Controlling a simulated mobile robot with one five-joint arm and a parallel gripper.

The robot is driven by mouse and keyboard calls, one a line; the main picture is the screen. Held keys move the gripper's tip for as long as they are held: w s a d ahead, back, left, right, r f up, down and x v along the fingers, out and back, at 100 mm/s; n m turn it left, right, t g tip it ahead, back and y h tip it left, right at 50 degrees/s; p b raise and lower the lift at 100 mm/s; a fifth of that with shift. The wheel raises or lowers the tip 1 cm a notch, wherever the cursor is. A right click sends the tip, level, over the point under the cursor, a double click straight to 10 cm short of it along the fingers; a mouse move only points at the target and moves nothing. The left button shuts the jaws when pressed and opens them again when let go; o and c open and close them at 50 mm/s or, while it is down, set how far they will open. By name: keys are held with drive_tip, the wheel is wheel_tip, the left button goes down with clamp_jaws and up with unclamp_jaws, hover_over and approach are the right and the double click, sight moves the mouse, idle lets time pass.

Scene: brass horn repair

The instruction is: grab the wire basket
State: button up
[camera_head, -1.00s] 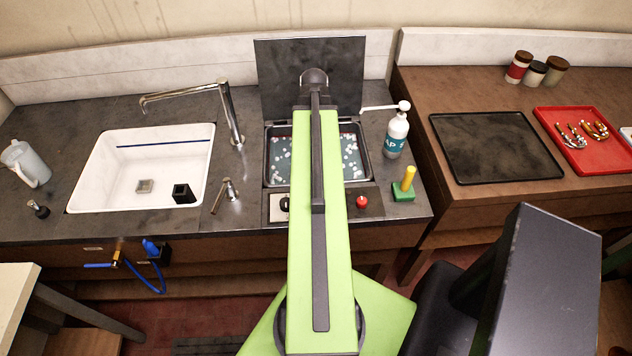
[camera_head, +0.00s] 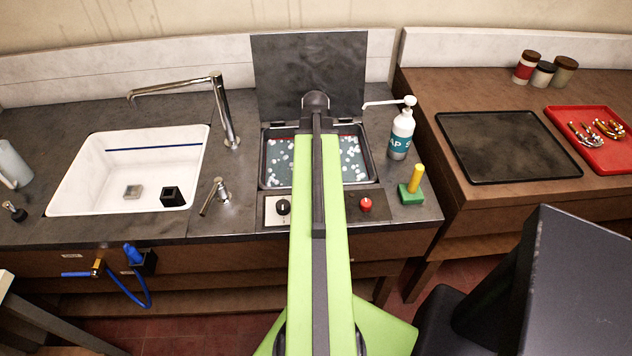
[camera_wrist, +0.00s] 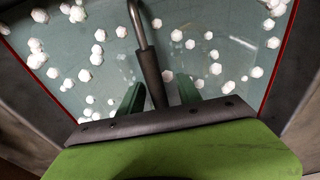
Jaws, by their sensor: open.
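My gripper (camera_wrist: 159,84) is open in the wrist view, with its two green fingers pointing into the bath. A bent metal rod with a dark sleeve (camera_wrist: 151,72) stands between the fingers and looks like the wire basket's handle. I cannot tell whether the fingers touch it. The basket's wire body is not clearly visible among the water and white foam. In the head view, my green arm reaches over the open bath (camera_head: 276,160) and hides its middle and my gripper.
The bath's dark lid (camera_head: 285,75) stands up behind it. A soap bottle (camera_head: 401,135) and a green block with a yellow peg (camera_head: 412,188) stand to the right. A white sink (camera_head: 75,185) and tap (camera_head: 225,110) are at the left. A dark mat (camera_head: 510,147) lies farther right.

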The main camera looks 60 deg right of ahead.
clamp_jaws()
idle(1.3)
